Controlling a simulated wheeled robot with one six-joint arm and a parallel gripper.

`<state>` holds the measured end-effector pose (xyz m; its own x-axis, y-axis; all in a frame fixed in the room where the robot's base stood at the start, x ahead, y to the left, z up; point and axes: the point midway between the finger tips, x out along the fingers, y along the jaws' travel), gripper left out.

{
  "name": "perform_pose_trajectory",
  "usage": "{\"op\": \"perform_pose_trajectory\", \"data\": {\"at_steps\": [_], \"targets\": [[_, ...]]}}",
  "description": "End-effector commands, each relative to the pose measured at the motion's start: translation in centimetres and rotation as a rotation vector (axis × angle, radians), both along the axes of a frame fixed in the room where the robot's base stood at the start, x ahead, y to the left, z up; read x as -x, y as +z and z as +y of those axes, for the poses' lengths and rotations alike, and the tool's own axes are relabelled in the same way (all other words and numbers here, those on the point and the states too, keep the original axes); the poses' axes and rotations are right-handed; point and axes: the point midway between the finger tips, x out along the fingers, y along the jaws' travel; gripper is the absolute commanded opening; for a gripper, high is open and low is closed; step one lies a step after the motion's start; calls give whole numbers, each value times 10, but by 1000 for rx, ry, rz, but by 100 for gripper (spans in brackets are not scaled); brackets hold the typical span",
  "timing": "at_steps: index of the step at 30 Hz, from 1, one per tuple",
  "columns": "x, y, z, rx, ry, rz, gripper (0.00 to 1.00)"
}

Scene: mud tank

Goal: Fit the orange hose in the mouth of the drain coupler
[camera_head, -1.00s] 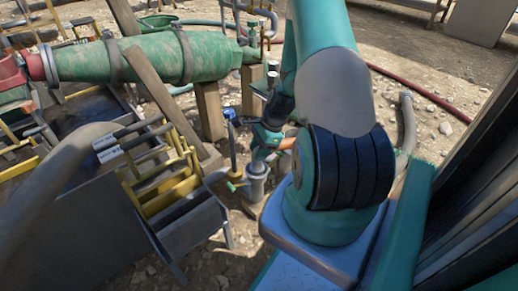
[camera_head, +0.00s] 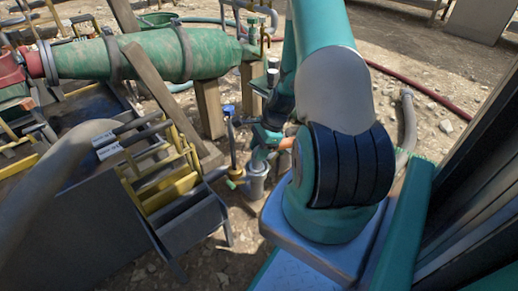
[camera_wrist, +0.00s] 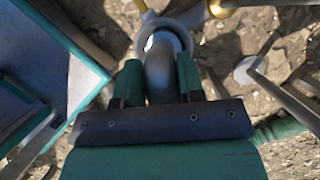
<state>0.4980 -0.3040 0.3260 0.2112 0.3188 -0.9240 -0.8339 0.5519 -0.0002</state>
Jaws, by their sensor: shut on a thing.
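The orange hose (camera_head: 287,143) shows only as a short stretch between my gripper and my arm in the head view; the arm hides the rest. My gripper (camera_head: 262,143) is above the drain coupler (camera_head: 257,182), a grey upright cylinder. In the wrist view, my gripper (camera_wrist: 158,78) has its two teal fingers shut on a dark grey bent end piece, apparently the hose's end. Just beyond the fingers is the coupler's round grey rim (camera_wrist: 184,36). The end piece overlaps the mouth in this view; I cannot tell how deep it sits.
A yellow-railed grey bin (camera_head: 190,225) stands left of the coupler. A thin pipe with a blue top (camera_head: 229,111) rises close beside it. A large green tank (camera_head: 150,57) on wooden posts lies behind. A dark red hose (camera_head: 425,92) crosses the stony ground at right.

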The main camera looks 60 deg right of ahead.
Motion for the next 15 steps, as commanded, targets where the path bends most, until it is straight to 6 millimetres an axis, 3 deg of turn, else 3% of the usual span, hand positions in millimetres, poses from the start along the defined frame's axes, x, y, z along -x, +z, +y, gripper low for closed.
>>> {"op": "perform_pose_trajectory", "data": {"at_steps": [4,5,8,15], "targets": [[0,-2,0,1,0,-1,0],[0,-2,0,1,0,-1,43],[0,-2,0,1,0,-1,66],[0,-2,0,0,0,0,66]]}}
